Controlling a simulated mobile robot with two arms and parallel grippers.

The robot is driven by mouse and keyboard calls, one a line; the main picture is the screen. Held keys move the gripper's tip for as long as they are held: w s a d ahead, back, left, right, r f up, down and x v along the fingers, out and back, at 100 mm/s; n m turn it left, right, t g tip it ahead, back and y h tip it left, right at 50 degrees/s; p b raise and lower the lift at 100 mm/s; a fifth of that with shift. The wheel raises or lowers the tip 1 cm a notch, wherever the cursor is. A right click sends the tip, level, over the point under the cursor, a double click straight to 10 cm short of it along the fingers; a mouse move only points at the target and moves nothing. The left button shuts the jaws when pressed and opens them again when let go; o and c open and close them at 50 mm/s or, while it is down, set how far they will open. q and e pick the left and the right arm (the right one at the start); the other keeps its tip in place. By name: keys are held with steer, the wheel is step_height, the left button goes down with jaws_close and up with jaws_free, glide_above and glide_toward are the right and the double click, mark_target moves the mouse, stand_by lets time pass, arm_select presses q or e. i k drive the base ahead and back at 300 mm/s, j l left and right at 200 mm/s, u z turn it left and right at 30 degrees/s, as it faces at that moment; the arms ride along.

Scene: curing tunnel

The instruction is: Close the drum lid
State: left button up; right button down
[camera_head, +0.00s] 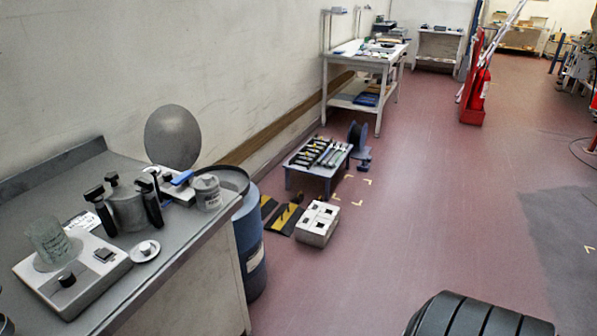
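A blue drum (251,250) stands on the floor against the right end of the grey counter. The counter and the things on it hide part of the drum. Its dark open rim (240,176) shows just above the counter edge. A round grey lid (172,137) stands raised and nearly upright behind the rim, near the wall, so the drum is open. The lower edge of the lid and any hinge are hidden behind items on the counter. Neither of my grippers shows in this view.
A low tool table (318,165) and a pale box (317,224) stand beyond the drum. The red floor to the right is mostly clear.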

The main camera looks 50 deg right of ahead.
mark_target(173, 137)
steer(key=k+j+z, duration=0.1)
steer(key=z, duration=0.85)
steer(key=i+l, duration=0.6)
steer(key=i+u, duration=0.05)
steer(key=i, duration=0.05)
